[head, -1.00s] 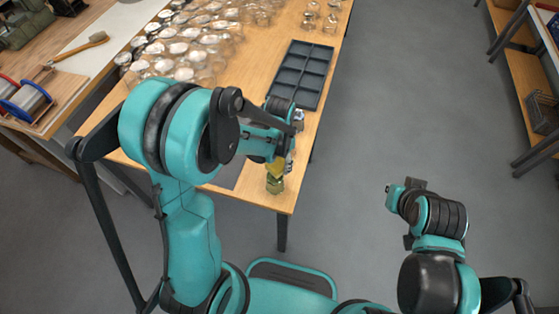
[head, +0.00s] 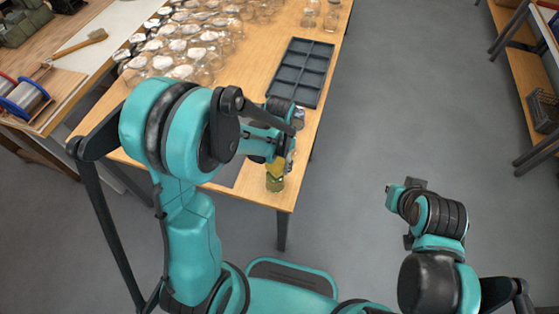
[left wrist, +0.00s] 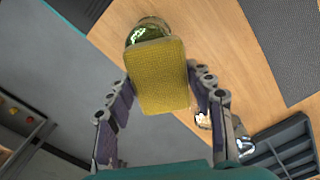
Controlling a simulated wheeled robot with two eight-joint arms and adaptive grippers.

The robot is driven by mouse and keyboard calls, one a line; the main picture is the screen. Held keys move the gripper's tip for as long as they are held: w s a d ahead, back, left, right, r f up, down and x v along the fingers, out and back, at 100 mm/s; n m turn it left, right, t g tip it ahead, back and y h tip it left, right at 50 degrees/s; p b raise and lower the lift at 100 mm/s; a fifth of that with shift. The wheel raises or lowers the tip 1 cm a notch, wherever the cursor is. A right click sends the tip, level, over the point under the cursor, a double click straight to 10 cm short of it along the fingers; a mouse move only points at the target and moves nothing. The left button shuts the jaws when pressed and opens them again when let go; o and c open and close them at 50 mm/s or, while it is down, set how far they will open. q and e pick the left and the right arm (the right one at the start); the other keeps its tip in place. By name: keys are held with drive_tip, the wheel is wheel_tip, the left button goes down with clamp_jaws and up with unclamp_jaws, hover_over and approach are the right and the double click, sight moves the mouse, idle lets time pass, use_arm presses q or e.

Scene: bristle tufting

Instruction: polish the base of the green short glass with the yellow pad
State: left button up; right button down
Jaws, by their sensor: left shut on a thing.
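The green short glass (head: 275,184) is near the front corner of the wooden table. In the left wrist view the green glass (left wrist: 147,31) shows beyond the far edge of the yellow pad (left wrist: 160,75), which hides part of it. My left gripper (left wrist: 162,92) is shut on the pad, with a finger along each side. In the head view the pad (head: 275,166) is at the glass's upper part; I cannot tell if they touch. My right gripper (head: 405,188) is out over the floor, away from the table, and its fingers are unclear.
A dark compartment tray (head: 301,72) lies on the table beyond my left gripper. Many clear glasses (head: 200,50) crowd the far left. A dark grey mat (left wrist: 280,45) lies near the green glass. Open floor (head: 400,110) is to the right.

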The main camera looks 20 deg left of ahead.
sight(274, 169)
use_arm(q)
drive_tip(key=shift+f, duration=0.2)
drive_tip(key=shift+s, duration=0.15)
